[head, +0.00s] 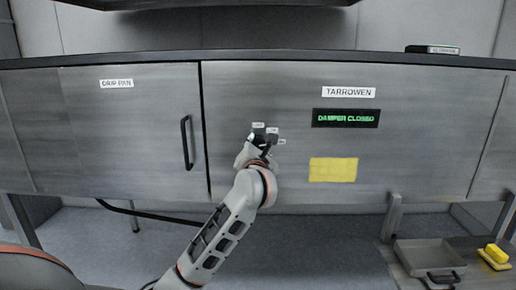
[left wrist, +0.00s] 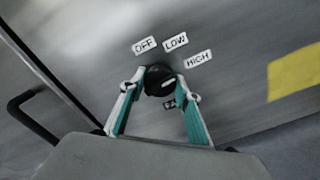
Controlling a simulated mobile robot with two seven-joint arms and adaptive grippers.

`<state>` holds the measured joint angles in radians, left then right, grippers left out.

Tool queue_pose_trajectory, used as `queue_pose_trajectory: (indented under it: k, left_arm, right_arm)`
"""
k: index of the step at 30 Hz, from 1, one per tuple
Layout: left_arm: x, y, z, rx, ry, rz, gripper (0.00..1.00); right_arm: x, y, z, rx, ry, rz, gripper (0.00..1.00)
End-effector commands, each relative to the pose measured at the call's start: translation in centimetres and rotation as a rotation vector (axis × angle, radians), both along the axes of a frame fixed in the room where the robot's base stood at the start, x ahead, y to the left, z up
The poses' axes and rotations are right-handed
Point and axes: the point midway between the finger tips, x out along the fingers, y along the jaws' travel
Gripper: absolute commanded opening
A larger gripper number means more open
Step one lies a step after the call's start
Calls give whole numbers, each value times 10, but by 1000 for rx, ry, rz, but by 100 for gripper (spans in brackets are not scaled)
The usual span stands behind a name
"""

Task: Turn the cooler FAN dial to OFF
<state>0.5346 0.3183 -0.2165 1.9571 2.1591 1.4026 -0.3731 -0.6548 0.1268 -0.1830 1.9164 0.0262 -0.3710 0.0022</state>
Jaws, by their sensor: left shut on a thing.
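The black FAN dial (left wrist: 155,76) sits on the steel front panel in the left wrist view. Labels OFF (left wrist: 145,45), LOW (left wrist: 176,40) and HIGH (left wrist: 198,59) arc above and right of it. A white mark on the dial slants to the right, roughly to the HIGH side. A small label below the dial is partly hidden by a finger. My left gripper (left wrist: 161,80) is shut on the dial, one finger on each side. In the head view my left gripper (head: 261,146) reaches the panel and mostly hides the dial. My right gripper is out of view.
Right of the dial are a TARROWEN label (head: 348,92), a green-lettered DAMPER CLOSED display (head: 346,118) and a yellow note (head: 333,170). A black door handle (head: 187,142) sticks out at left. A tray (head: 428,256) and a yellow object (head: 496,254) lie low at right.

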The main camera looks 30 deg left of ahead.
Motion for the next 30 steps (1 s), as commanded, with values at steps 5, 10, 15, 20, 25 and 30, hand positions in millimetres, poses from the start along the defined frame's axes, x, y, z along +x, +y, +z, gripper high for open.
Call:
queue_pose_trajectory:
  k: [5, 10, 15, 20, 25, 30]
  left_arm:
    - [0, 0, -2, -123, -75, 0, 11]
    - [0, -1, -3, -259, -158, -1, 11]
    - [0, -1, -4, -398, -244, -1, 11]
    - [0, -1, -5, -530, -322, -1, 11]
    - [1, 0, -6, -667, -406, 0, 11]
    - [1, -1, -7, -805, -488, 1, 11]
  right_arm:
    - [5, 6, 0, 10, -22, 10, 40]
    - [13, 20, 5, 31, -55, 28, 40]
    - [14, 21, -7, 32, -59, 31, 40]
    - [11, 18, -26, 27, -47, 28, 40]
    - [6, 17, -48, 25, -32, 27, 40]
    - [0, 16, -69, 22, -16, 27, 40]
